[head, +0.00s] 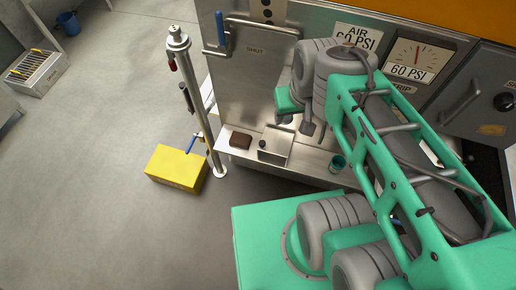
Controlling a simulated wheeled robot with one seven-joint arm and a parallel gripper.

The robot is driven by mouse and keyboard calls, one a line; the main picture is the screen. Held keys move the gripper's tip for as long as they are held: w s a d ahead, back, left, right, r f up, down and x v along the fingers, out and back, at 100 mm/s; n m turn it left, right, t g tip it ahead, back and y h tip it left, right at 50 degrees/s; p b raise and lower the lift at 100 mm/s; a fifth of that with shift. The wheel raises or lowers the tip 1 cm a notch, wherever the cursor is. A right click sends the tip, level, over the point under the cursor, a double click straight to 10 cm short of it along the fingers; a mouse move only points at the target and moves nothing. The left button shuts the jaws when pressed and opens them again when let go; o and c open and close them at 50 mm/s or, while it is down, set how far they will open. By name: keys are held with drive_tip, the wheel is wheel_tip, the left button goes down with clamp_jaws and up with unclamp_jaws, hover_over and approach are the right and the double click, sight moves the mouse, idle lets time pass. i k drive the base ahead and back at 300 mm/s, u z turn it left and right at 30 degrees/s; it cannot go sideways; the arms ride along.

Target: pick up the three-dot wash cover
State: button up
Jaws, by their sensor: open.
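My gripper (297,124) is at the end of the green and grey arm, above the steel shelf in front of the machine. It is open; its fingers are small and partly hidden by my own arm. A pale metal plate or cover with a black knob (275,149) lies on the shelf, below and left of the gripper and apart from it. Three dots cannot be made out on it, so I cannot tell whether it is the wash cover. A dark plate with light dots (267,12) is on the machine at the top edge, partly cut off.
A brown block (240,140) and a teal cup (337,163) stand on the shelf (313,160). A steel post (194,100) and a yellow box (177,168) stand left of it. A door marked SHUT (247,75) is behind.

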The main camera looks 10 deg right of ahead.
sight(273, 141)
drive_tip(key=u, duration=0.1)
drive_tip(key=k, duration=0.85)
drive_tip(key=u, duration=1.3)
drive_tip(key=i, duration=0.5)
drive_tip(key=z, duration=0.05)
